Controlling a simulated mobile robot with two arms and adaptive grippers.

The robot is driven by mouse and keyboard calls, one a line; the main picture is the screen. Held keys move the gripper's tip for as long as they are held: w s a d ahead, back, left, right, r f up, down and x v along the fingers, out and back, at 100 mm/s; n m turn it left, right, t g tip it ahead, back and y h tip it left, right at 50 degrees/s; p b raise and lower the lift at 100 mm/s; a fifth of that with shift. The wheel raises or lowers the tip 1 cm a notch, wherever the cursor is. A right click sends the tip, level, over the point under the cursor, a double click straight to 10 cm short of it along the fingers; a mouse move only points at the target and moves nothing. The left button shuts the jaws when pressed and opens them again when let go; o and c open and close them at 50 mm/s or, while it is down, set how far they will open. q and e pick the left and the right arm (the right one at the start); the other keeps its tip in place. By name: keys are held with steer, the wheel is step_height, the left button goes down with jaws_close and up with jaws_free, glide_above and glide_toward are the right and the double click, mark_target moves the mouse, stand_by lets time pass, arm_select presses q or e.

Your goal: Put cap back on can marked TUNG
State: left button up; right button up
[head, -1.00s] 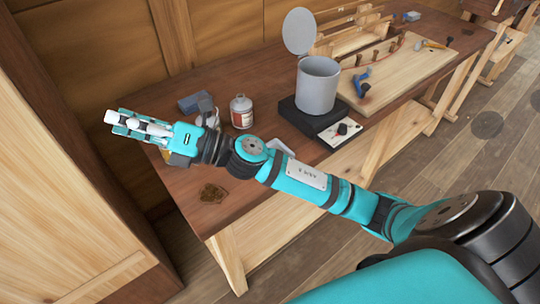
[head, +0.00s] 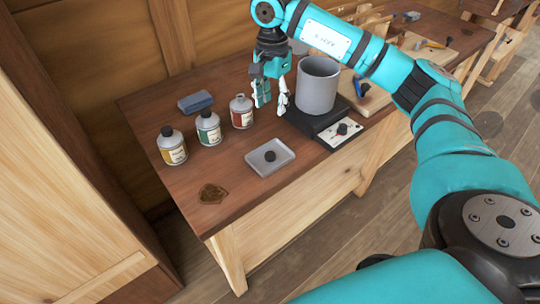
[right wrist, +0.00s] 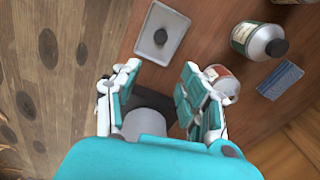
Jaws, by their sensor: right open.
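Three small metal cans stand on the bench in the head view. The red-labelled can (head: 242,113) has an open neck with no cap. The green-labelled can (head: 208,129) and the yellow-labelled can (head: 172,147) wear black caps. The label words are too small to read. A loose black cap (head: 270,156) lies in a shallow grey tray (head: 256,169). My right gripper (head: 271,103) is open, empty and pointing down, between the red-labelled can and the pot. In the right wrist view, the cap (right wrist: 160,37) lies beyond the open fingers (right wrist: 161,72); a finger partly hides the red-labelled can (right wrist: 222,82).
A grey pot (head: 317,88) on a black heater (head: 306,118) with a dial stands close right of my right gripper. A blue-grey block (head: 195,102) lies behind the cans. The bench front around a dark stain (head: 212,193) is clear.

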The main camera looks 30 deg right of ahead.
steer(key=p, duration=0.3)
glide_above(270, 155)
steer(key=f, duration=1.1)
steer(key=shift+w+d+f, duration=0.2)
steer(key=shift+d, duration=0.15)
steer(key=shift+f, duration=0.45)
steer(key=shift+f, duration=0.15)
steer(key=f, duration=0.1)
steer(key=f+p, duration=0.1)
steer(key=f, duration=0.1)
steer(key=f+p, duration=0.1)
steer(key=shift+s+a+f, duration=0.15)
steer(key=shift+s+a, duration=0.05)
steer(key=shift+a, duration=0.2)
steer(key=shift+f, duration=0.3)
